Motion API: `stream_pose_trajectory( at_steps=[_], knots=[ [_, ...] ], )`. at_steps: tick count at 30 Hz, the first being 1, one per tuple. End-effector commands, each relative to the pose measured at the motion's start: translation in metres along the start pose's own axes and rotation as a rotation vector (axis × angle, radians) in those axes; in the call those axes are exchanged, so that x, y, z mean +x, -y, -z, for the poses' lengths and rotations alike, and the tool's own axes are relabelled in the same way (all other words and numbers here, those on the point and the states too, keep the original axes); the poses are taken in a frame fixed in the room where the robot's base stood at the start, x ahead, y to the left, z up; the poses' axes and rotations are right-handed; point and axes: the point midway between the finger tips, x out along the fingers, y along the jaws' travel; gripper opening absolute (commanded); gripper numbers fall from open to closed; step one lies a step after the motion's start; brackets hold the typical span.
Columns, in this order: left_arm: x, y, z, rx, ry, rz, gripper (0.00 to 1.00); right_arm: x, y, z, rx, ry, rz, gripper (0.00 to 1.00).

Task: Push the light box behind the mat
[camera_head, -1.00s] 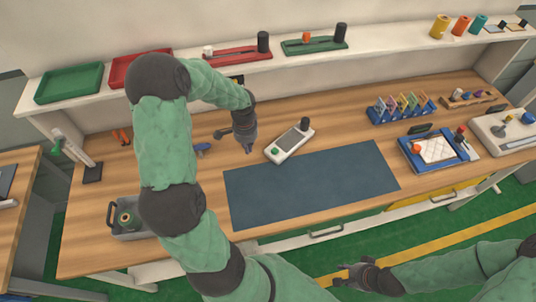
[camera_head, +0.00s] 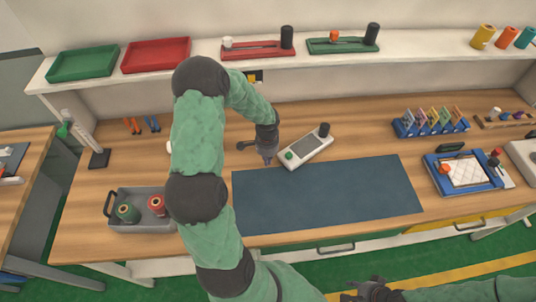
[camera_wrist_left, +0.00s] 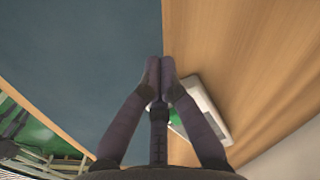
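The light box (camera_head: 310,147), a white slab with a grey screen, a green knob and a dark knob, lies at an angle on the table behind the mat. The dark blue mat (camera_head: 330,195) lies flat towards the front edge. My left gripper (camera_head: 267,160) points down beside the light box's left end, near the mat's back edge. Its fingertips (camera_wrist_left: 160,68) are together and empty in the left wrist view, where they partly hide the light box (camera_wrist_left: 207,108). Contact with the box cannot be told. My right gripper (camera_head: 368,291) is partly cut off at the bottom edge.
A grey bin (camera_head: 140,228) with spools stands left of my left arm. A blue rack (camera_head: 430,123) and a blue tray (camera_head: 466,172) stand on the right. The shelf behind holds green (camera_head: 84,63) and red (camera_head: 156,55) trays. Table between box and rack is clear.

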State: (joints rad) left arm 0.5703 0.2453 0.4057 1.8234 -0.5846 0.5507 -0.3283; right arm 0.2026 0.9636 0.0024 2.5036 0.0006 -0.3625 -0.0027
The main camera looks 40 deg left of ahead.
Motion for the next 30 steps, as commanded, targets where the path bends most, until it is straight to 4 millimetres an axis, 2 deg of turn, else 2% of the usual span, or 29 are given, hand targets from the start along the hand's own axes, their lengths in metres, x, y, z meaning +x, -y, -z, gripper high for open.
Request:
stream_pose_trajectory(
  at_steps=[1, 6, 9, 15, 30],
  knots=[
    [0.012, -0.001, -0.001, 0.002, 0.003, -0.003, 0.00, 0.003, -0.001, 0.000, 0.000, 0.000, 0.000, 0.40],
    [0.041, 0.000, 0.001, 0.001, 0.000, -0.001, 0.00, 0.008, -0.003, 0.000, 0.000, 0.000, 0.000, 0.40],
    [0.037, 0.000, 0.019, 0.003, -0.002, 0.001, 0.00, 0.007, -0.002, 0.000, 0.000, 0.000, 0.000, 0.40],
    [0.036, 0.000, 0.037, 0.001, -0.001, 0.000, 0.00, 0.007, -0.002, 0.000, 0.000, 0.000, 0.000, 0.40],
    [0.036, 0.000, 0.044, 0.001, -0.001, 0.001, 0.00, 0.007, -0.003, 0.000, 0.000, 0.000, 0.000, 0.40]
  ],
)
